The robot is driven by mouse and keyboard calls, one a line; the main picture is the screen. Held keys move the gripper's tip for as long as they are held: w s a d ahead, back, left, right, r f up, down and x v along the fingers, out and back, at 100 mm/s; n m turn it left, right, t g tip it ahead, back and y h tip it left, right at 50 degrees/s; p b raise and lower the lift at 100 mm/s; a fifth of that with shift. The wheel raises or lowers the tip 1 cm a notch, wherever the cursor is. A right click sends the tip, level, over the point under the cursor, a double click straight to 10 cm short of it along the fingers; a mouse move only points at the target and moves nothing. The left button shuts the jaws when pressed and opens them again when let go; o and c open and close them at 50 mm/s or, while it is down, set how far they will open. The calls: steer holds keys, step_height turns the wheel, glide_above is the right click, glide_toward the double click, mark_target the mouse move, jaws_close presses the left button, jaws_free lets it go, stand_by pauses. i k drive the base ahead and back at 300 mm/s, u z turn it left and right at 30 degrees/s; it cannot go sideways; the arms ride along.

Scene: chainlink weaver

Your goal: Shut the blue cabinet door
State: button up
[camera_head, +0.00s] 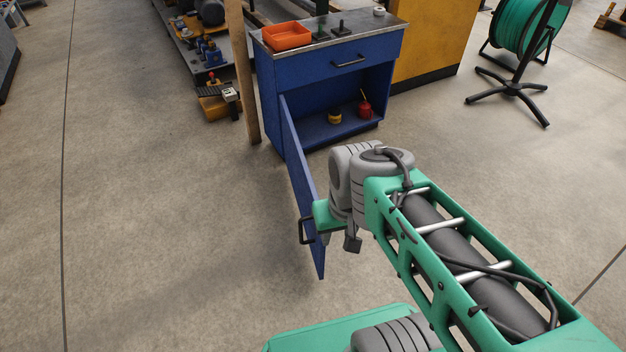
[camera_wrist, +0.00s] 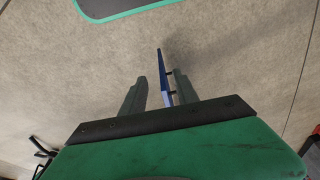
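The blue cabinet (camera_head: 268,100) stands at the top middle of the head view, its lower compartment open. The blue door (camera_head: 303,185) is hinged at the cabinet's left side and swung wide out toward me. Its black bar handle (camera_head: 306,231) is on the door's left face, near the free edge. My gripper (camera_wrist: 160,78) is open, one finger on each side of the door's edge. The door (camera_wrist: 162,70) shows as a thin blue strip between the fingers, nearer the right one, with black handle posts beside that finger. In the head view my wrist partly covers the door; contact cannot be told.
Inside the cabinet are a yellow container (camera_head: 334,117) and a red oil can (camera_head: 365,106). An orange tray (camera_head: 287,37) is on top. A wooden post (camera_head: 242,75) stands close to the cabinet's left side. The floor left of the door is clear.

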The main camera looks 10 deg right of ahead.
mark_target(305, 190)
steer(key=i, duration=0.4)
steer(key=k, duration=0.5)
steer(key=z, duration=1.4)
steer(key=i, duration=0.45)
steer(key=u, duration=3.5)
steer(key=i, duration=0.5)
steer(key=z, duration=0.1)
